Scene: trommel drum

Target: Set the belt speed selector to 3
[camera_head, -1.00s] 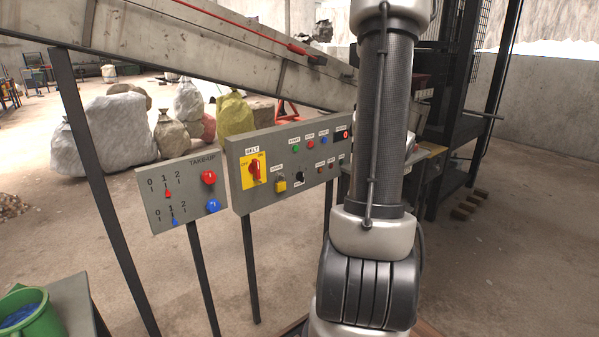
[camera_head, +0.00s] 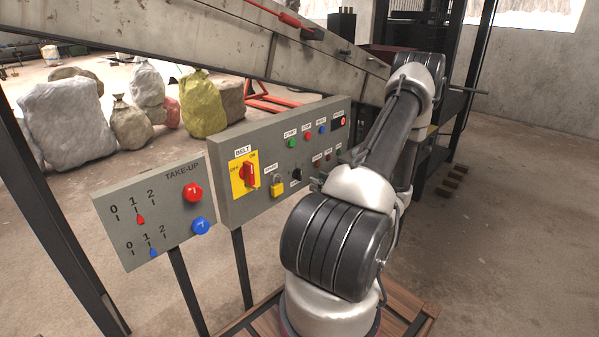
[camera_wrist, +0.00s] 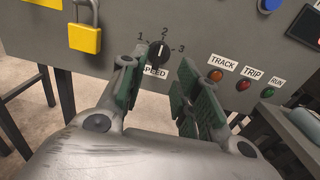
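The belt speed selector (camera_wrist: 158,54) is a round black knob above a SPEED label in the wrist view, with 1, 2 and 3 around it. Its white mark points up, towards the 2. In the head view the selector (camera_head: 296,174) sits low on the grey belt panel (camera_head: 231,205), right of the yellow padlock. My gripper (camera_wrist: 162,66) is open and empty in the wrist view. Its green-padded fingers frame the knob from below, left and right. I cannot tell whether they touch it. In the head view my arm hides most of the gripper.
A yellow padlock (camera_wrist: 85,38) hangs left of the selector. TRACK (camera_wrist: 216,75), TRIP (camera_wrist: 243,85) and RUN (camera_wrist: 268,92) lamps lie to the right. The red belt switch (camera_head: 247,174) and the take-up panel (camera_head: 124,244) stand to the left.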

